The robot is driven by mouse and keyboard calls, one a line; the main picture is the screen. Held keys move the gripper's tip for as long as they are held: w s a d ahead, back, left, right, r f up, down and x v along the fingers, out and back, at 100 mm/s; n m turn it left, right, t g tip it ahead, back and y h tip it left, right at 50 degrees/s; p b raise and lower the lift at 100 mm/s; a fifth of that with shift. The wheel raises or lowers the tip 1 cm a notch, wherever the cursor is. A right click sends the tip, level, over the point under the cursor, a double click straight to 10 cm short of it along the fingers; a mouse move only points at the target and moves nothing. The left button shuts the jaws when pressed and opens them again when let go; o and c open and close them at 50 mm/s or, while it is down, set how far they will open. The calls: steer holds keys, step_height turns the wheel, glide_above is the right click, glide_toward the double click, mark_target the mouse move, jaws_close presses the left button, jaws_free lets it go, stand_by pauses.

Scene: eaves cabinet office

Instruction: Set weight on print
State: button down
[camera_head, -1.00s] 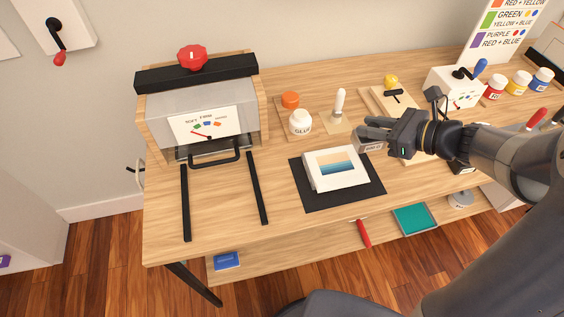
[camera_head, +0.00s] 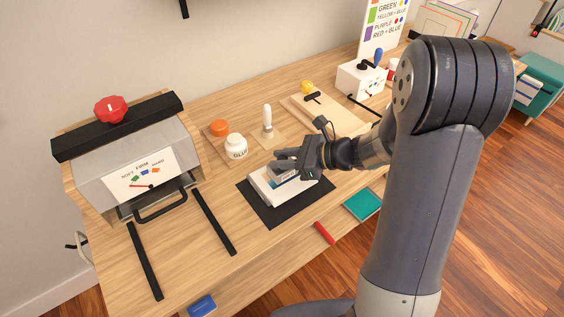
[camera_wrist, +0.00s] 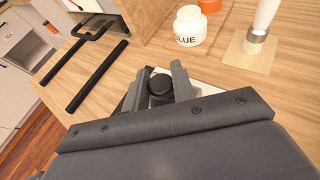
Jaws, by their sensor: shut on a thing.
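My gripper (camera_head: 288,160) is shut on the weight (camera_head: 281,173), a grey metal block with a label. In the wrist view, a round black knob (camera_wrist: 160,84) sits between my two fingers. The weight is over the print (camera_head: 262,189), which lies on a white slab on a black mat (camera_head: 272,215). My gripper and the weight hide most of the print. I cannot tell whether the weight touches it.
A glue jar (camera_head: 236,147), an orange-lidded jar (camera_head: 219,129) and a white-handled brush (camera_head: 267,121) stand behind the mat. A press (camera_head: 125,165) with two black rails is at the left. A white box (camera_head: 361,80) stands at the back right.

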steer(key=shift+f, duration=0.55)
steer(key=shift+f, duration=0.2)
steer(key=c, duration=1.2)
jaws_free()
steer(key=shift+r, duration=0.15)
steer(key=shift+d+r, duration=0.1)
steer(key=shift+d, duration=0.1)
steer(key=v, duration=1.1)
steer(key=shift+s+d+r, duration=0.15)
steer(key=shift+s+d, duration=0.05)
steer(key=shift+d, duration=0.1)
